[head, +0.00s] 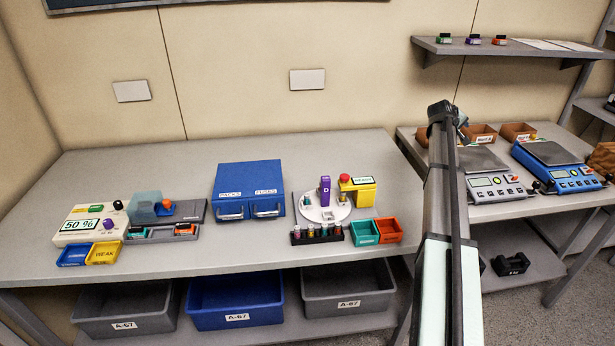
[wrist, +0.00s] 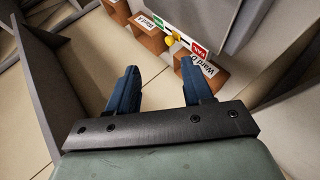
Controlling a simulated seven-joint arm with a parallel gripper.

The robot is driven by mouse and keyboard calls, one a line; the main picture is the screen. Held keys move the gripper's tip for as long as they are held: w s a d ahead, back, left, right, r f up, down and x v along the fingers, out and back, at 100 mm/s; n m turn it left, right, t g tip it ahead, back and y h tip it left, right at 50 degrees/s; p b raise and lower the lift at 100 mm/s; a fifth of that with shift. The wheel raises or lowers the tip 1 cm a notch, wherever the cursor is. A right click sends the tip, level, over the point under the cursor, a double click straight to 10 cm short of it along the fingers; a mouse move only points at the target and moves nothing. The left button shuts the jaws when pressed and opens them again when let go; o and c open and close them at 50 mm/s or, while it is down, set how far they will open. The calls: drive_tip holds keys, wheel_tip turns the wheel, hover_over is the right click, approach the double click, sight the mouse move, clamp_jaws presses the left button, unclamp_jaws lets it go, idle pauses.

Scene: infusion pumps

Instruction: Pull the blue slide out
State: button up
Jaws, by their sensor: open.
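I cannot tell for certain which part is the blue slide. A blue two-drawer cabinet (head: 248,180) stands at the middle back of the left table in the head view. Its front has two labels and two silver handles, and both drawers look shut. A grey device (head: 183,212) with a translucent blue-green block (head: 145,206) stands left of it. My gripper (wrist: 158,68) is open and empty in the wrist view, its two dark blue fingers apart. In the head view my arm's end is far right of the cabinet, in front of the right table's brown bins.
A percentage display unit (head: 84,224) and blue and yellow trays (head: 103,253) are at left. A white round plate (head: 322,208), yellow box (head: 357,192), vial rack (head: 317,235) and green and orange trays (head: 388,230) are right of the cabinet. Scales (head: 553,165) stand on the right table.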

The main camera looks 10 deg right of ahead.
drive_tip(key=w+a+n+y, duration=0.2)
drive_tip(key=w+a, duration=0.1)
drive_tip(key=a, duration=1.4)
drive_tip(key=w+a+n+g+y, duration=0.1)
drive_tip(key=w+a+y, duration=0.15)
drive_tip(key=a, duration=1.45)
drive_tip(key=w+a+n+y, duration=0.2)
drive_tip(key=w+a, duration=0.1)
drive_tip(key=a, duration=1.4)
wheel_tip(320, 180, up, 4)
drive_tip(key=n+g+y, duration=0.3)
drive_tip(key=n+g, duration=0.2)
drive_tip(key=n, duration=0.3)
hover_over(167, 201)
wheel_tip(167, 201, down, 13)
drive_tip(key=shift+a+f, duration=0.1)
drive_tip(key=shift+c, duration=0.2)
clamp_jaws()
